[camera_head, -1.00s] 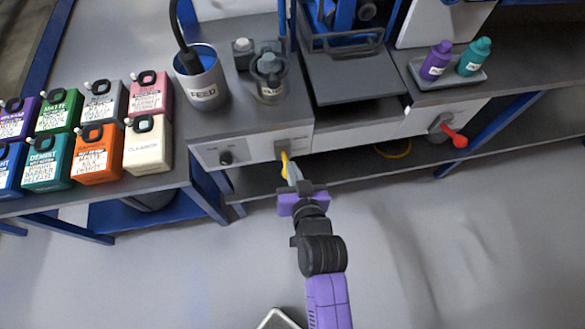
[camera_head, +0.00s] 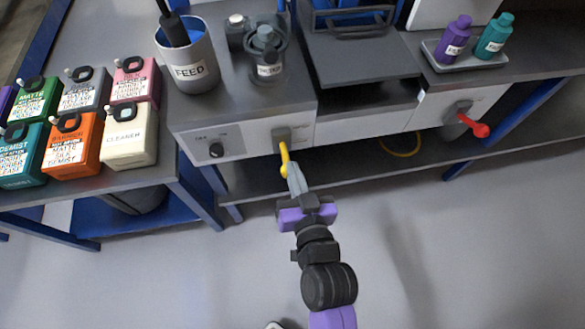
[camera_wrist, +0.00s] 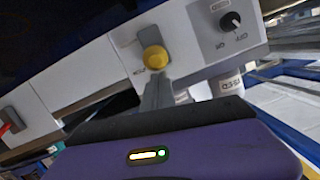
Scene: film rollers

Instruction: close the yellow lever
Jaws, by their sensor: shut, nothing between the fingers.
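The yellow lever (camera_head: 284,158) is mounted on the white front panel below the bench top in the head view, and it points downward and toward me. In the wrist view its rounded yellow end (camera_wrist: 155,57) faces the camera. My gripper (camera_head: 296,180) is shut and empty, with its fingertips at the lever's lower end. In the wrist view the closed fingers (camera_wrist: 158,92) reach up to just below the yellow end. I cannot tell whether they touch it.
A black knob (camera_head: 216,150) sits left of the lever, and a red lever (camera_head: 474,126) is on the panel at right. The FEED cup (camera_head: 190,72) and a small jar (camera_head: 266,62) stand above. Several bottles (camera_head: 128,135) stand at left. The floor in front is clear.

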